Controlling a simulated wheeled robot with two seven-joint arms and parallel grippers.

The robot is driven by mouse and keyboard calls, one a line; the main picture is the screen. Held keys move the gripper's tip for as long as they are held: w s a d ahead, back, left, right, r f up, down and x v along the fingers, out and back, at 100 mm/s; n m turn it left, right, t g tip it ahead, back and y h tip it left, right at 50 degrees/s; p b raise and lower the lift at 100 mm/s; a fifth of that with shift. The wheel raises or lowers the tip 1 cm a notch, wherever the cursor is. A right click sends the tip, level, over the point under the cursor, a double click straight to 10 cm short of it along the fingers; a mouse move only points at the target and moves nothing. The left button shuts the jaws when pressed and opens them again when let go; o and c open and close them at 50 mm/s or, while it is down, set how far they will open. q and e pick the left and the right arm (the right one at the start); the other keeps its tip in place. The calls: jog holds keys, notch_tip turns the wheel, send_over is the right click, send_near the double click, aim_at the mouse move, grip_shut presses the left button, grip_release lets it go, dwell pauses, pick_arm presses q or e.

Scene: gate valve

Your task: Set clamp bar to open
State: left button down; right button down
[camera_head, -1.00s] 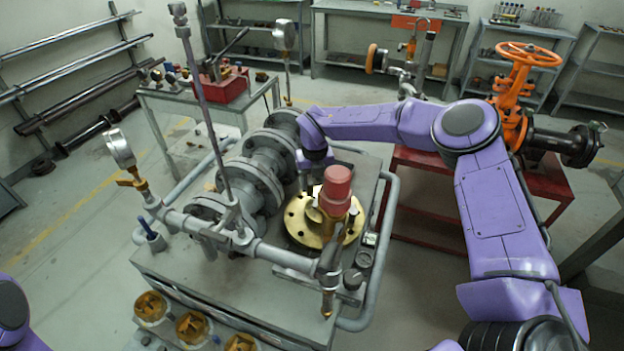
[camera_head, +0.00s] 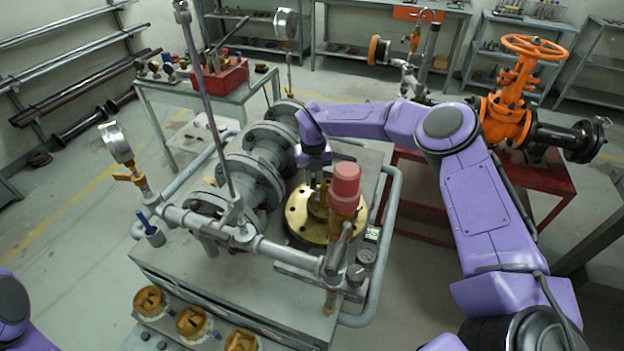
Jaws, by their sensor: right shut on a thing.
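My right gripper (camera_head: 318,184) points down at the left rear of a round brass flange (camera_head: 299,225) on the grey bench. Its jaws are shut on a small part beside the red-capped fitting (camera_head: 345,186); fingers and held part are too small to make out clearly. I cannot tell for sure which part is the clamp bar. The red-capped fitting stands in front of the gripper and hides part of the flange. A grey pipe run (camera_head: 282,249) passes in front of the flange. My left gripper is out of view; only a purple arm piece shows at bottom left.
Flanged grey pipework (camera_head: 248,178) and a tall thin rod (camera_head: 205,90) stand left of my right gripper. A pressure gauge (camera_head: 115,142) rises at the far left. An orange valve (camera_head: 510,100) sits behind right.

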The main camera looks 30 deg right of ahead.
jog(key=shift+w+d+m+b, duration=0.3)
jog(key=shift+d+b, duration=0.05)
jog(key=shift+b, duration=0.05)
jog(key=d+m+b, duration=0.2)
jog(key=d, duration=0.1)
jog(key=d+m+b, duration=0.3)
jog(key=w+d+m+b, duration=0.1)
jog(key=d+m+b, duration=0.1)
jog(key=d+b, duration=0.1)
jog(key=shift+w, duration=0.1)
jog(key=shift+s+d+r+m+b, duration=0.2)
jog(key=shift+s+d+m+b, duration=0.05)
jog(key=shift+d+m+b, duration=0.5)
jog(key=shift+s+d+r+m+b, duration=0.15)
jog(key=shift+s+d+m+b, duration=0.1)
jog(key=shift+d+m+b, duration=0.45)
jog(key=shift+d, duration=0.2)
jog(key=c, duration=1.1)
grip_release()
jog(key=shift+o, duration=0.4)
jog(key=shift+s+a, duration=0.1)
jog(key=shift+a, duration=0.05)
notch_tip(320, 180, up, 11)
jog(key=shift+f, duration=0.2)
